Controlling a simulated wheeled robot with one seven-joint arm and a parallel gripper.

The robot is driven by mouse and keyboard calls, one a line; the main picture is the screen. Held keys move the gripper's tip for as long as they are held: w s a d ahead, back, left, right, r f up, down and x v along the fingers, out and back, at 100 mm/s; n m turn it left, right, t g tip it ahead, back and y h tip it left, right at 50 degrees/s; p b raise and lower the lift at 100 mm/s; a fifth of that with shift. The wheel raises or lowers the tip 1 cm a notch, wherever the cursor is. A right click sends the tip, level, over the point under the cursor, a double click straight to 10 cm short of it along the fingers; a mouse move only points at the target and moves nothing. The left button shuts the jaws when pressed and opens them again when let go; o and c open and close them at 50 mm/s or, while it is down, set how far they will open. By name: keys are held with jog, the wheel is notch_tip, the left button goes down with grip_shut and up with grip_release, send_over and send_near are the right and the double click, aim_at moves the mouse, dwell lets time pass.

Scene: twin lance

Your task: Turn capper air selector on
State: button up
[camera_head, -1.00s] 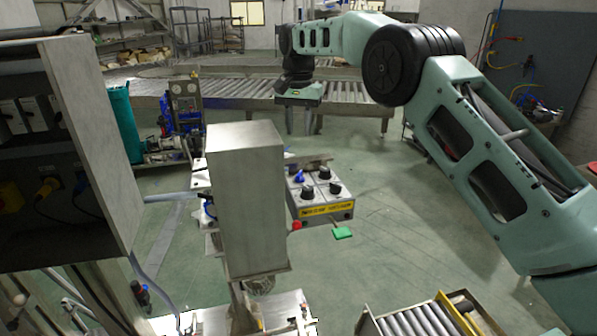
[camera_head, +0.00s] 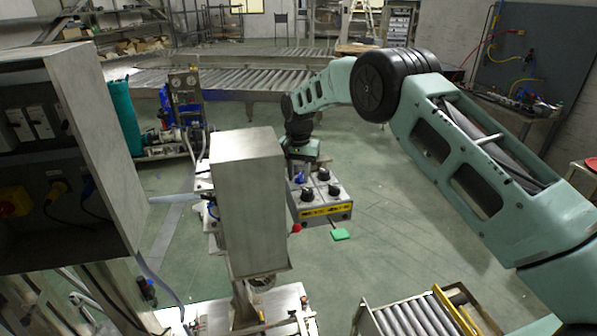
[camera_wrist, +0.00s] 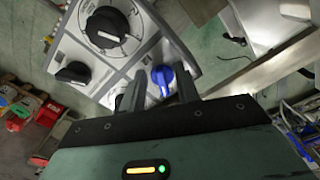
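A grey control box (camera_head: 326,197) with several black knobs and one blue knob (camera_head: 300,177) stands beside a steel column. In the wrist view the blue knob (camera_wrist: 163,80) lies just ahead of and between my gripper's two dark fingers (camera_wrist: 161,90). The fingers are apart, and I cannot tell whether they touch the knob. Black knobs (camera_wrist: 107,27) sit beyond it on pale round dials, and another (camera_wrist: 73,73) is at the left. The knob labels are too small to read. In the head view my gripper is over the box's back left part, with its fingertips hard to make out.
The steel column (camera_head: 250,205) rises close to the left of the box. A red button (camera_head: 296,228) and a green piece (camera_head: 341,234) are at the box's lower front. A roller conveyor (camera_head: 410,318) is at the front right. The floor right of the box is clear.

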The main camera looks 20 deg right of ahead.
grip_shut()
jog(key=shift+d+n+b, duration=0.1)
jog(key=shift+n+b, duration=0.85)
jog(key=shift+n, duration=0.15)
jog(key=n+b, duration=0.1)
jog(key=n, duration=0.2)
jog(key=shift+d+n+b, duration=0.2)
jog(key=shift+n+b, duration=0.1)
jog(key=shift+b, duration=0.1)
jog(key=n, duration=0.4)
jog(key=n+b, duration=0.1)
jog(key=n, duration=0.1)
jog(key=shift+d+r, duration=0.1)
jog(key=shift+d, duration=0.15)
